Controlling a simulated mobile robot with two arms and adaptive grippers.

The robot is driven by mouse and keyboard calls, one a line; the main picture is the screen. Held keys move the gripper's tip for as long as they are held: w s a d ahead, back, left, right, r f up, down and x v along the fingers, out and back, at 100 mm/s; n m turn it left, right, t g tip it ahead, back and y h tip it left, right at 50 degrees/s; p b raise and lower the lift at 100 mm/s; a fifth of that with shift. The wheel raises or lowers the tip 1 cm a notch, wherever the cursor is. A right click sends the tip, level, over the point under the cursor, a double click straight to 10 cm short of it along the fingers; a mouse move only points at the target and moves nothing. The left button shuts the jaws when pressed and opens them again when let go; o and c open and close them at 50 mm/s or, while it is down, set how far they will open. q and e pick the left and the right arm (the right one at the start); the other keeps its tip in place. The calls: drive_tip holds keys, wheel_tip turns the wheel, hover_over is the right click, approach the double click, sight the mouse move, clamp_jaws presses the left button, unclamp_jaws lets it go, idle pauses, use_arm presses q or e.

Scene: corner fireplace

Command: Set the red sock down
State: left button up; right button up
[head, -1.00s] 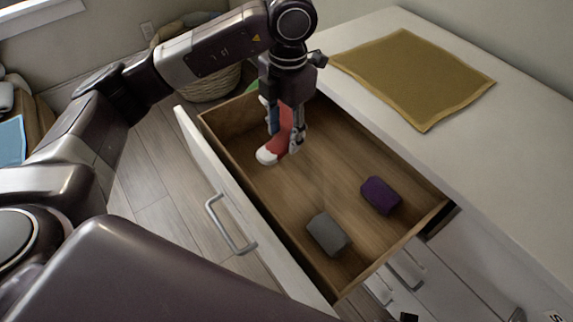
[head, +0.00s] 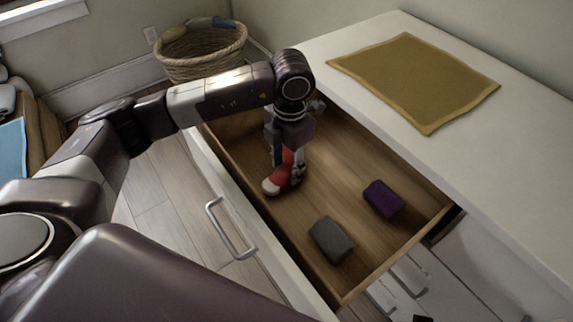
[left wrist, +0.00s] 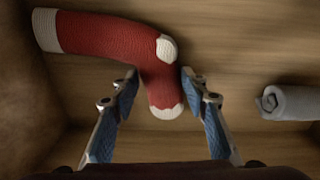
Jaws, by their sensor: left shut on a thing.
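The red sock (head: 287,160) has white patches at its ends and heel. It is low inside the open wooden drawer (head: 330,160), toward the drawer's back left part. My left gripper (head: 284,172) reaches down from above and is shut on the sock. In the left wrist view, the sock (left wrist: 110,35) passes between the two blue-padded fingertips (left wrist: 158,82), with one end stretching to the upper left. I cannot tell whether the sock touches the drawer floor. My right gripper is not in view.
A grey rolled bundle (head: 331,240) and a purple one (head: 383,198) lie in the drawer's near part. The grey one also shows in the left wrist view (left wrist: 287,102). A mustard cloth (head: 415,78) lies on the white top. A wicker basket (head: 203,58) stands behind.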

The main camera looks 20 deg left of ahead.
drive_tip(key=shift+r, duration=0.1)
use_arm(q)
drive_tip(key=shift+f, duration=0.1)
drive_tip(key=o, duration=1.1)
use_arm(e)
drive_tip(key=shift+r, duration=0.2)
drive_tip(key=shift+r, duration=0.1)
use_arm(q)
drive_tip(key=r+p, duration=0.1)
drive_tip(key=r, duration=1.1)
drive_tip(key=shift+d+r+p, duration=0.15)
drive_tip(key=shift+d+p, duration=0.05)
drive_tip(key=shift+p, duration=0.1)
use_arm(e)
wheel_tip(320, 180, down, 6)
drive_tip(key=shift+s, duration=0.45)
